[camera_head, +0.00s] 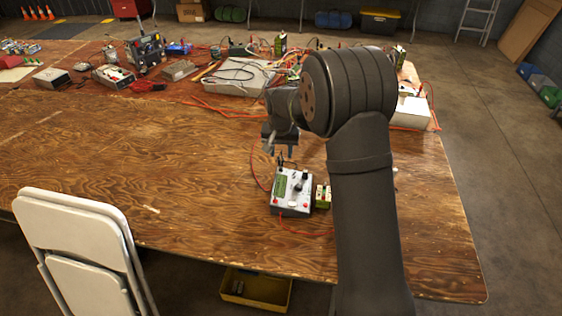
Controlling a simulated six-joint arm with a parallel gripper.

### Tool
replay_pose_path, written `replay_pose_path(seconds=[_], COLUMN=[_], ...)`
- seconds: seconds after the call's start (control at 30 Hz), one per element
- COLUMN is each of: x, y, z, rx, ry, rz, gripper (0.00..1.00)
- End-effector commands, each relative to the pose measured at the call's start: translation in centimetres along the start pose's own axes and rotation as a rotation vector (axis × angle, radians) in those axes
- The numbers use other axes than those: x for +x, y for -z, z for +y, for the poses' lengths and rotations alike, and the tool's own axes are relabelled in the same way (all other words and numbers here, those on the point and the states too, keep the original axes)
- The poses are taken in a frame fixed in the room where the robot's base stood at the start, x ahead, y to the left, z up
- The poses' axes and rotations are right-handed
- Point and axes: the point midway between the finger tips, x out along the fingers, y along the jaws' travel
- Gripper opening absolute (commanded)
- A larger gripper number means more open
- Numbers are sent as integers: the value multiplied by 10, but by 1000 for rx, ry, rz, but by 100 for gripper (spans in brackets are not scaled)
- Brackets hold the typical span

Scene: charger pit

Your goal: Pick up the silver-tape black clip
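My gripper (280,151) points down over the wooden table, just behind a grey charger box (291,191) with a green panel and dark knobs. Its two fingers look apart, with nothing visible between them. Small dark clip-like shapes (281,161) stand at the back edge of the charger box, just below my fingertips. They are too small to tell whether one is the black clip with silver tape. I cannot tell whether the fingers touch them.
A green-and-white block (322,196) sits right of the charger box, partly beside my arm. Red cables (305,232) lie around the box. Several devices and cables crowd the table's back. A white folding chair (80,240) stands at the front left. The table's left middle is clear.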

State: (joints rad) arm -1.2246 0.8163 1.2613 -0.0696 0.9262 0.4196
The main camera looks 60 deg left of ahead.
Motion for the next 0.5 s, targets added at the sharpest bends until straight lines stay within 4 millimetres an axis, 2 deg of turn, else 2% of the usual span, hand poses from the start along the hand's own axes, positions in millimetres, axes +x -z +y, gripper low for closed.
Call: replay_pose_path(seconds=[0.17, 0.4, 0.5], x=[12, 46, 52], y=[2, 6, 6], z=[-1, -2, -2], rx=[0, 1, 1], ry=[-1, 0, 0], rz=[-1, 0, 0], gripper=[40, 40, 40])
